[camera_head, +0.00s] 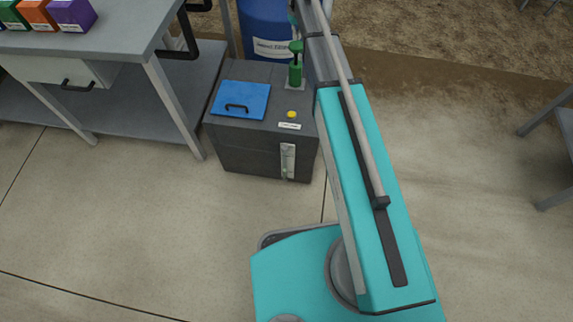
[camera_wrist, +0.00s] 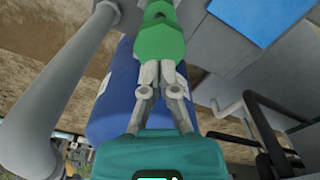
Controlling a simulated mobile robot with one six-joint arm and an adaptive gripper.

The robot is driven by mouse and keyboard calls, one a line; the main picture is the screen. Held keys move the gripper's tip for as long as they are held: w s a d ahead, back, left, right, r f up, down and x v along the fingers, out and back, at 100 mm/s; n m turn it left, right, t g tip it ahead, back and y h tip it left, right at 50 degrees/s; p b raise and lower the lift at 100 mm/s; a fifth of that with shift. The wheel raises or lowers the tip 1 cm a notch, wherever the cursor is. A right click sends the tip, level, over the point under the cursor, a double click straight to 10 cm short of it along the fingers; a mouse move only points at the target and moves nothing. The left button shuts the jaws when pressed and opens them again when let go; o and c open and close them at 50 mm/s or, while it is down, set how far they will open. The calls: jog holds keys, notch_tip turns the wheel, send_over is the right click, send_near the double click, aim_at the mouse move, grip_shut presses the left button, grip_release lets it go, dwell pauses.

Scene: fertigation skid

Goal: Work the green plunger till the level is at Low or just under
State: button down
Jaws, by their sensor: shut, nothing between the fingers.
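The green plunger (camera_head: 295,74) stands upright on top of a dark grey tank (camera_head: 240,143), its handle raised above the lid. A narrow pale sight gauge (camera_head: 288,160) is on the tank's front; its level and marks are too small to read. In the wrist view my gripper (camera_wrist: 161,66) is shut and empty, its fingertips right at the green plunger (camera_wrist: 160,40). The tips overlap its near edge in the picture; I cannot tell whether they touch it. In the head view my gripper is mostly hidden or out of frame behind my arm.
A blue lid (camera_head: 240,98) with a black handle and a yellow button (camera_head: 292,114) are on the tank's top. A blue barrel (camera_head: 264,25) stands behind it. A grey workbench (camera_head: 100,35) with coloured boxes is at left. Floor in front is clear.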

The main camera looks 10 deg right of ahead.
jog(key=shift+f+b, duration=4.05)
jog(key=shift+r, duration=0.1)
notch_tip(320, 180, up, 8)
jog(key=p, duration=0.8)
jog(key=shift+f+b, duration=4.1)
jog(key=shift+f, duration=0.1)
jog(key=shift+r, duration=0.1)
jog(key=shift+r+p, duration=4.05)
jog(key=shift+p, duration=0.1)
